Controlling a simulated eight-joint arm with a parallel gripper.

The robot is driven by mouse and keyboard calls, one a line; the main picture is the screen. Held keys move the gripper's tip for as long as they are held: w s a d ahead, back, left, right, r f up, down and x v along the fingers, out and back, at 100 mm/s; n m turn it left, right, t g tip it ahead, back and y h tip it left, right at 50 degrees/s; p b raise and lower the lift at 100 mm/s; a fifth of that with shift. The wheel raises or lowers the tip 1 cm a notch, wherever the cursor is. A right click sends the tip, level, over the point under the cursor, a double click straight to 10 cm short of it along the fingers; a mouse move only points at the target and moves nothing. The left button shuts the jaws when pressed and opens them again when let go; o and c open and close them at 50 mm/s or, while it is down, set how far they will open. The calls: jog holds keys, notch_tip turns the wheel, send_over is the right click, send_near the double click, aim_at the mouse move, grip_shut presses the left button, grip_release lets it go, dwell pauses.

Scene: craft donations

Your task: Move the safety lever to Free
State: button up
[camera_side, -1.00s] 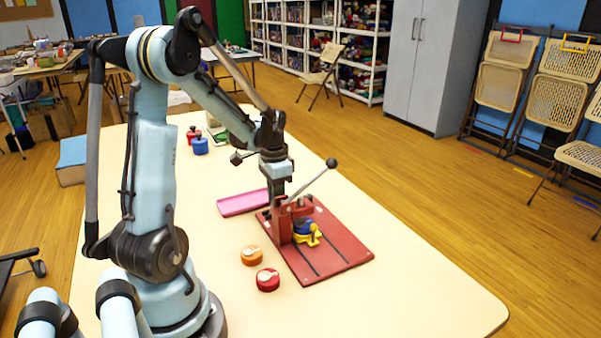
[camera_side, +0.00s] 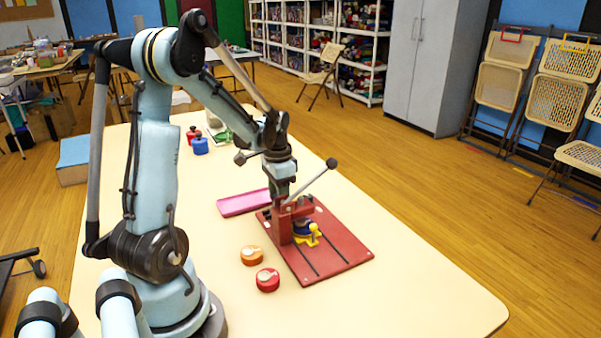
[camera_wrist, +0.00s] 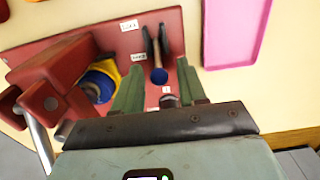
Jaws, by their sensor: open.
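The red press fixture (camera_side: 335,258) stands on the table, with a long handle ending in a black ball (camera_side: 331,163). In the wrist view its red base (camera_wrist: 185,22) carries small white labels (camera_wrist: 128,25) that I cannot read surely. A dark narrow lever with a blue rounded end (camera_wrist: 158,76) lies between my fingers; I take it to be the safety lever. My gripper (camera_wrist: 159,68) is open, its green fingers on either side of that end, with no clear contact. In the side view my gripper (camera_side: 283,197) is low behind the fixture's upright, its fingertips hidden.
A blue and yellow piece (camera_side: 312,236) sits in the fixture. A pink tray (camera_side: 243,203) lies just behind it. An orange round tin (camera_side: 254,255) and a red one (camera_side: 268,280) stand in front. The table's right front is clear.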

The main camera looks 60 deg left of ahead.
jog(key=shift+r, duration=3.75)
